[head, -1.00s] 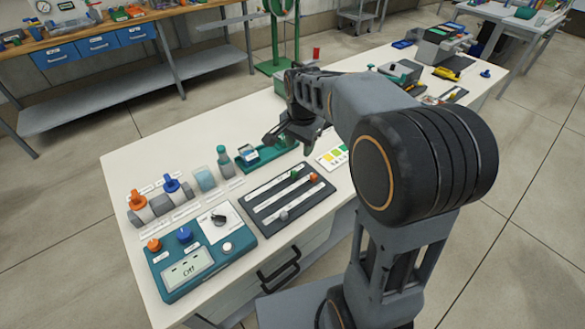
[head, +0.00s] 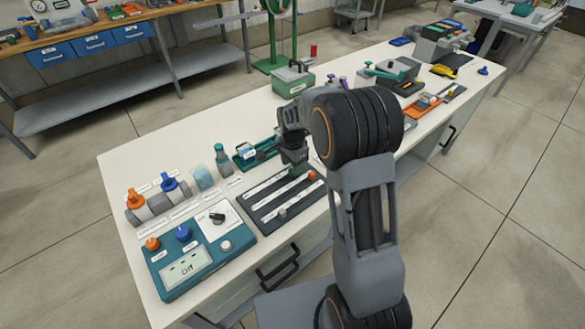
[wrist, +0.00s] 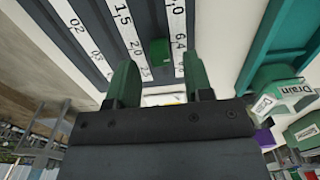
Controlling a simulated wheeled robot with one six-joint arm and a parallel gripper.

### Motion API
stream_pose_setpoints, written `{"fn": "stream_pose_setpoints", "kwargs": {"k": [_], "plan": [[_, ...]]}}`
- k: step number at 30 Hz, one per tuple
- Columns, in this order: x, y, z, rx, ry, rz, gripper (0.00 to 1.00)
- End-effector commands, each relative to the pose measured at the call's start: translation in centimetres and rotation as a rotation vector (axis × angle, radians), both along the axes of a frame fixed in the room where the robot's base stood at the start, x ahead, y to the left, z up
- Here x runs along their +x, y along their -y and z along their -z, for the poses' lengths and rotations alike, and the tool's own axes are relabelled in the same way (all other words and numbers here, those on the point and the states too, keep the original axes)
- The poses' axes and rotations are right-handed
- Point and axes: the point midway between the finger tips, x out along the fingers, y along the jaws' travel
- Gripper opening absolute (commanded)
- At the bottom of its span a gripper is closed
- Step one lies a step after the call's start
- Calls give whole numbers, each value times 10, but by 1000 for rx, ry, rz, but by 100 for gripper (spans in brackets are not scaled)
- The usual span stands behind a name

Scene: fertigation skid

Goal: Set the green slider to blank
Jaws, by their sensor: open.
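The dark slider panel (head: 262,203) lies on the white bench, with rows of white scale strips. The green slider knob (wrist: 158,50) shows in the wrist view beside the strip marked 1,5 to 2,5, just beyond and between my fingertips. My gripper (wrist: 161,75) is open, one finger on each side of the knob's line; whether it surrounds the knob I cannot tell. In the head view my gripper (head: 294,165) is over the panel's far end and hides the green knob. An orange knob (head: 312,176) and a grey knob (head: 282,212) sit on other tracks. I see no readable "blank" mark.
A teal control box (head: 202,255) with dials and a screen stands left of the panel. Orange and blue valves (head: 152,197), a green-capped bottle (head: 223,158) and a green tray (head: 262,155) stand behind. The wrist view shows a Drain-labelled part (wrist: 285,95) at right.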

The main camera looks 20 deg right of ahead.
Motion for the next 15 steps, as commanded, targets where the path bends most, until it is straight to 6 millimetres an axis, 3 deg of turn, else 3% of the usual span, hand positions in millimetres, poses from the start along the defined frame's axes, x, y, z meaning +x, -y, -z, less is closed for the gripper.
{"fn": "stream_pose_setpoints", "kwargs": {"k": [6,15], "plan": [[0,0,17,0,1,0,47],[0,0,20,0,1,0,47]]}}
